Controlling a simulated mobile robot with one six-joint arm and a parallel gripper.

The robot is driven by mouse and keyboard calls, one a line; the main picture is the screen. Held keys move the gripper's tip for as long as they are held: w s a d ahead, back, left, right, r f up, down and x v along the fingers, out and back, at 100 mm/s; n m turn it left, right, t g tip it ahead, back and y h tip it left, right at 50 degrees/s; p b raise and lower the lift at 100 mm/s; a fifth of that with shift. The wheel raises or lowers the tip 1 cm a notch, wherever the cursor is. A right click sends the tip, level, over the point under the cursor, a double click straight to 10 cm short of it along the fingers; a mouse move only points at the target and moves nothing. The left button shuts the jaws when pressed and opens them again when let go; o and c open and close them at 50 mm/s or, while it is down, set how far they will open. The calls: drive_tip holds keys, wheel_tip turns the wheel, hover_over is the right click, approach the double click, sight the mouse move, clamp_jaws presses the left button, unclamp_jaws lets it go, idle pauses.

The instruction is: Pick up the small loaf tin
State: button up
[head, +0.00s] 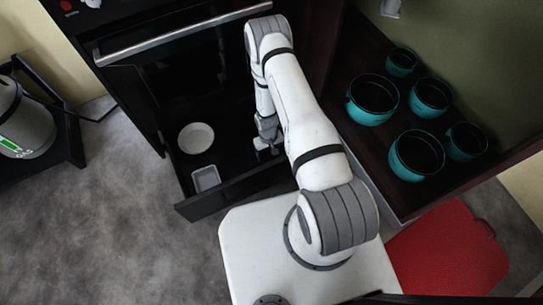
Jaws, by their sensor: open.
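The small loaf tin (206,179) is a grey rectangular tin. It lies in the open black drawer below the oven, near the drawer's front edge. My gripper (266,146) is inside the drawer area, to the right of the tin and apart from it. It is open and looks empty, though its fingertips are small and dark against the drawer.
A round white dish (196,138) lies in the drawer (236,187) just behind the tin. The oven handle (180,35) crosses above. Several teal pots (415,155) stand on a dark shelf at right. A red board (447,255) lies at lower right.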

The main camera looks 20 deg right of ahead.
drive_tip(key=shift+r, duration=0.1)
drive_tip(key=shift+c, duration=0.4)
drive_tip(key=c, duration=0.7)
drive_tip(key=shift+r, duration=0.1)
